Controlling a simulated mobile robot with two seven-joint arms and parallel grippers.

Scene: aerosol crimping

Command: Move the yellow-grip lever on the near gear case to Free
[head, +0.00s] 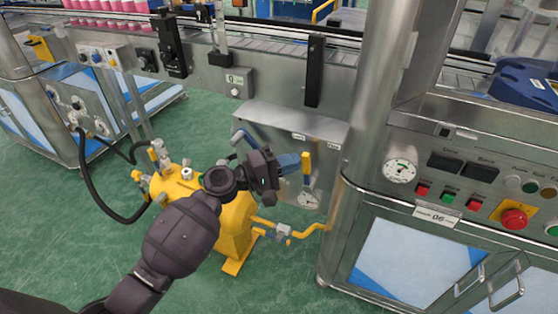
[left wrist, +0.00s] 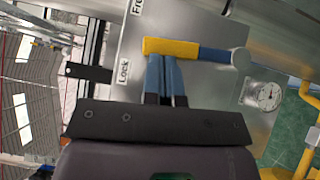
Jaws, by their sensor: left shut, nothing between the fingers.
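The lever has a yellow grip (head: 306,161) and points up on the front of the silver gear case (head: 262,122). In the left wrist view the grip (left wrist: 170,47) continues into a blue arm that ends at a round hub (left wrist: 240,60). The lever stands between the Lock label (left wrist: 123,70) and the Free label (left wrist: 137,6). My left gripper (head: 296,160) is shut and empty. Its blue fingertips (left wrist: 165,58) are at the Lock side of the grip, appearing to touch it, not around it. My right gripper is not in view.
A round gauge (head: 308,200) sits below the lever. A steel post (head: 362,110) stands close on the right. A yellow tank (head: 235,225) with valves and a black hose (head: 92,190) is below and left. Green floor (head: 60,240) is open at left.

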